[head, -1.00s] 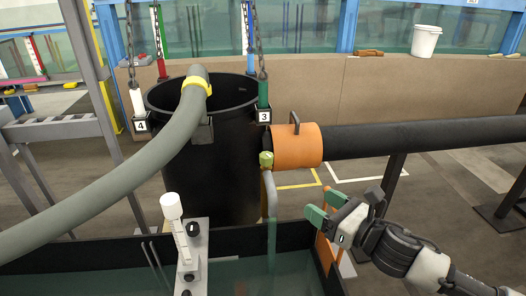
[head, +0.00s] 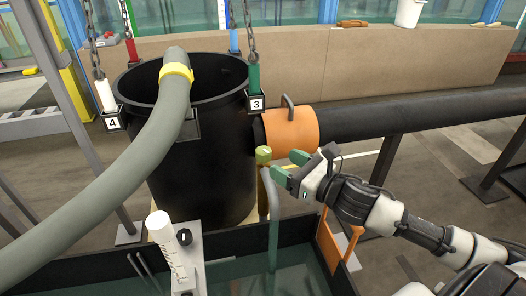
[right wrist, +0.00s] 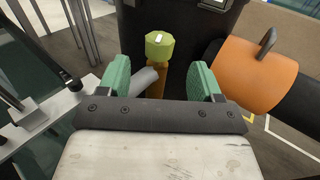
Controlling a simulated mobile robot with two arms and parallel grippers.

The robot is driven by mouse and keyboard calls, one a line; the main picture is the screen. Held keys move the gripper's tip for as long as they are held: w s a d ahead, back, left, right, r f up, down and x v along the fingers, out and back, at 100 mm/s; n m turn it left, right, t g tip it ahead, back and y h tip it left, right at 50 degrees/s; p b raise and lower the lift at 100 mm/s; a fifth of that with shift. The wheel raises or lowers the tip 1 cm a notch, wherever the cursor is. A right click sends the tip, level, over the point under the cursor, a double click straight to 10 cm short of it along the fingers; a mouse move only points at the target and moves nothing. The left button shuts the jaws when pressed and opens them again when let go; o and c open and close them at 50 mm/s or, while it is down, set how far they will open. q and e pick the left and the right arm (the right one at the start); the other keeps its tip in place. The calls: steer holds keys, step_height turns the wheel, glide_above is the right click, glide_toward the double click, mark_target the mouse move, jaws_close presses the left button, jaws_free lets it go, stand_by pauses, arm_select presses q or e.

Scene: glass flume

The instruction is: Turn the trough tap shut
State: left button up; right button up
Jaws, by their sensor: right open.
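The trough tap has a yellow-green faceted knob (head: 263,154) on an orange stem, with a grey spout pipe (head: 272,220) bending down into the trough (head: 225,243). My right gripper (head: 289,167) is open and empty, just right of the knob in the head view, its green fingers pointing toward it. In the right wrist view the knob (right wrist: 159,45) shows beyond and between the two open fingers (right wrist: 160,78). I see no contact with it. The trough holds greenish water. My left gripper is not in view.
A black barrel (head: 200,165) hangs on chains behind the tap. A thick grey hose (head: 110,200) crosses the left side. An orange collar (head: 291,129) on a black pipe (head: 420,108) lies close behind my right gripper.

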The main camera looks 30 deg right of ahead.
mark_target(270, 156)
steer(key=x, duration=0.6)
steer(key=shift+w+a, duration=0.1)
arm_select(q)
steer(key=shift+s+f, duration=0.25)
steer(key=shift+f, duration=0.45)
arm_select(e)
steer(key=shift+w+a, duration=0.2)
steer(key=shift+w, duration=0.3)
steer(key=shift+c, duration=0.3)
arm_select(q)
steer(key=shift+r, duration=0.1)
arm_select(e)
steer(key=c, duration=0.8)
arm_select(q)
steer(key=shift+p, duration=0.3)
arm_select(e)
steer(key=shift+c, duration=0.2)
